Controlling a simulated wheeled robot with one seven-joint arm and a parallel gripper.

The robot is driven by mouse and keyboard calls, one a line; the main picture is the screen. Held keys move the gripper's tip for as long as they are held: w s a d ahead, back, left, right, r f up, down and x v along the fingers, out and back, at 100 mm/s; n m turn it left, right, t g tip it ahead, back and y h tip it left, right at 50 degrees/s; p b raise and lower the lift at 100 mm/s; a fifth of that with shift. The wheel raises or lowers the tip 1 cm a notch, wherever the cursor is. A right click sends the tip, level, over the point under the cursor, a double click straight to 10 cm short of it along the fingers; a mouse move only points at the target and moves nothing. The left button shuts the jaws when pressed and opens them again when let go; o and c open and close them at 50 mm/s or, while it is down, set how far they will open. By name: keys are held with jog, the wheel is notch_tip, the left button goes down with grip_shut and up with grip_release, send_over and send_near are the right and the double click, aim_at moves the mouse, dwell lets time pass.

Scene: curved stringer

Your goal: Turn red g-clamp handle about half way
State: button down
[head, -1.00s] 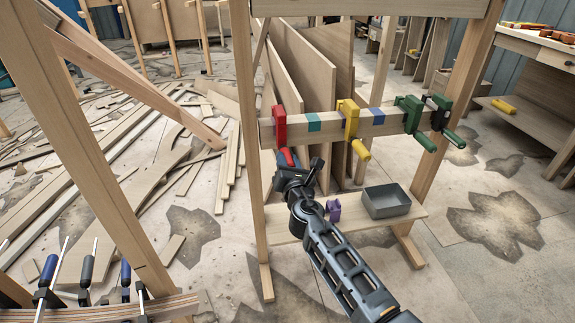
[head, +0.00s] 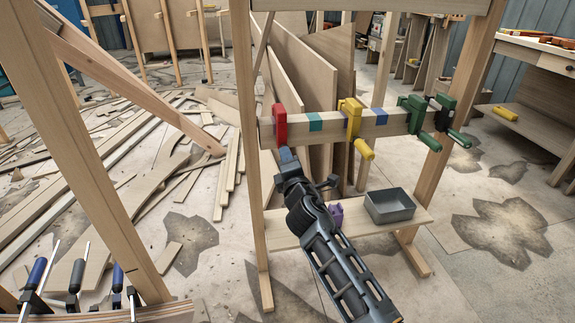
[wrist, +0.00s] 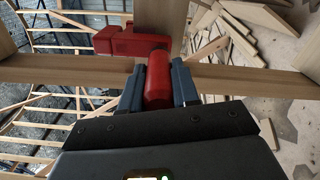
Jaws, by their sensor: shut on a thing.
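The red g-clamp (head: 280,127) sits on the left end of the horizontal wooden rail, and its body also shows in the wrist view (wrist: 122,42). Its red handle (wrist: 158,82) points toward my wrist camera. My gripper (head: 287,157) is just below the clamp, and its two dark fingers lie on either side of the handle in the wrist view (wrist: 158,88). It is shut on the handle. In the head view the fingers hide the handle.
On the same rail (head: 335,126) are a yellow clamp (head: 350,120), green clamps (head: 414,115) and blue tape. Below, a shelf (head: 285,239) holds a grey bin (head: 390,205) and a purple clamp (head: 336,214). A wooden post (head: 252,200) stands close left of my arm.

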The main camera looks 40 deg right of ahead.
jog(key=shift+m+b, duration=0.55)
jog(key=shift+m, duration=0.75)
jog(key=c, duration=0.8)
grip_release()
jog(key=shift+s, duration=0.1)
jog(key=shift+v, duration=3.85)
jog(key=shift+a, duration=0.1)
jog(key=shift+b+v, duration=0.6)
jog(key=shift+v, duration=2.6)
